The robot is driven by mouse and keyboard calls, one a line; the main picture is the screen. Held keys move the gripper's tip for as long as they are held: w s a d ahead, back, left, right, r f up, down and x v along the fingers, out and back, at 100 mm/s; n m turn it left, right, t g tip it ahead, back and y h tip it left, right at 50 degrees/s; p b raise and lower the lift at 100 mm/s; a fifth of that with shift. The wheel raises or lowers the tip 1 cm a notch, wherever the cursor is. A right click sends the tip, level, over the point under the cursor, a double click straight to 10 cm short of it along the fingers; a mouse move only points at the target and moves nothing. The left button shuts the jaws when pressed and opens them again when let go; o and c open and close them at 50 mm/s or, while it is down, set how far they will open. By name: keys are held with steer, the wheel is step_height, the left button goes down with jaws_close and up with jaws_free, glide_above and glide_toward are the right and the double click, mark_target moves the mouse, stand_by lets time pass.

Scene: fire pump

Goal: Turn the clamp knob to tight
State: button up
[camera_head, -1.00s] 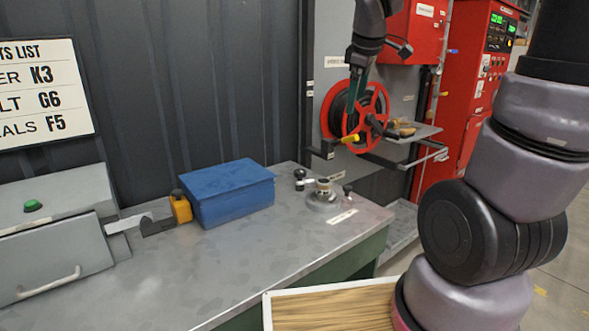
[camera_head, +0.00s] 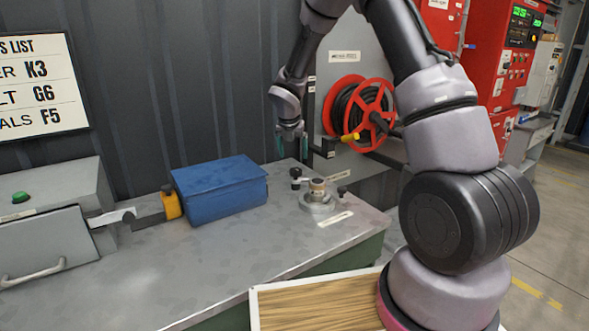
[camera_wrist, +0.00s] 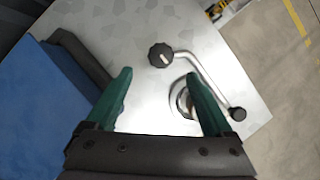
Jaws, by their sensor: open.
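A black knob with a white pointer mark (camera_wrist: 160,55), apparently the clamp knob, shows in the wrist view just beyond and between my fingertips. In the head view the black knob (camera_head: 296,172) stands at the bench's back right, beside a round metal clamp fixture (camera_head: 318,205). A curved metal bar (camera_wrist: 212,79) ends in a black ball (camera_wrist: 237,114). My gripper (camera_head: 292,147) is open and empty, pointing down above the knob; its fingers also frame the wrist view (camera_wrist: 158,76). The right finger partly hides the fixture's round post (camera_wrist: 183,98).
A blue box (camera_head: 222,190) stands left of the fixture, with a yellow-and-black part (camera_head: 171,204) beside it. A red hose reel (camera_head: 360,108) is behind on the right. The bench top (camera_head: 235,255) is clear in front.

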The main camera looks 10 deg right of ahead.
mark_target(295, 170)
steer(key=x, duration=0.8)
steer(key=shift+f, duration=0.2)
steer(key=c, duration=1.4)
